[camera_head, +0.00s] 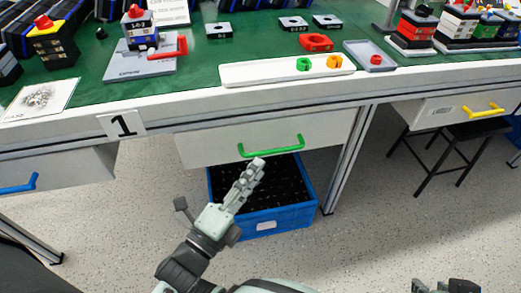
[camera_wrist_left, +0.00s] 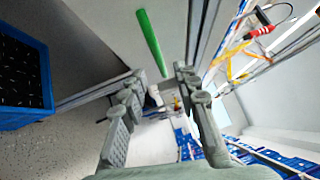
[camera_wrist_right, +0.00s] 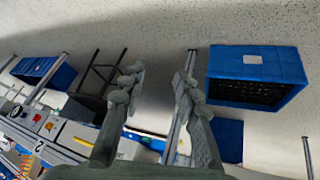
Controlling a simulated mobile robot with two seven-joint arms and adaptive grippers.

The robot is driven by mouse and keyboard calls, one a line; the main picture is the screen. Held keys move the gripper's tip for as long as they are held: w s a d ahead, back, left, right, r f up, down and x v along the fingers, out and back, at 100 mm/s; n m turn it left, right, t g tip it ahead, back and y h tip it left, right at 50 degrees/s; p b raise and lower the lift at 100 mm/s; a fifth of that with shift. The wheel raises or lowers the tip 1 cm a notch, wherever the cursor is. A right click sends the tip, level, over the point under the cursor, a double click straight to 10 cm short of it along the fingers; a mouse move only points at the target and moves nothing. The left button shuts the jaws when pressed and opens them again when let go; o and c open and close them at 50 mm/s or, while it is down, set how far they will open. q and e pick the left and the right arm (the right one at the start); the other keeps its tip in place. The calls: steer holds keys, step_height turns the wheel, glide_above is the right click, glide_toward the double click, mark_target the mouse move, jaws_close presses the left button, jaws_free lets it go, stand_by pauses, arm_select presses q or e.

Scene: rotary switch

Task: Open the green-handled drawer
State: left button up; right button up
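The green handle (camera_head: 271,145) is a bar on the front of a white drawer (camera_head: 205,148) under the table edge. No gap shows at the top of the drawer front, so it looks shut. My left gripper (camera_head: 256,165) is just below and in front of the handle in the head view. In the left wrist view the green handle (camera_wrist_left: 152,42) lies ahead of the left gripper (camera_wrist_left: 160,76), whose fingers are apart with nothing between them. My right gripper (camera_head: 446,286) is at the bottom right, far from the handle. Its fingers are apart and empty in the right wrist view (camera_wrist_right: 160,78).
A blue crate (camera_head: 302,208) stands on the floor below the drawer, behind my left gripper. A blue-handled drawer (camera_head: 60,172) is at left and a yellow-handled drawer (camera_head: 455,108) at right. A black stool (camera_head: 470,133) stands under the right side.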

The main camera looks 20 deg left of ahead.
mark_target(272, 150)
arm_select(q)
steer(key=x, duration=0.7)
steer(key=shift+w+d, duration=0.15)
steer(key=shift+c, duration=0.5)
jaws_close()
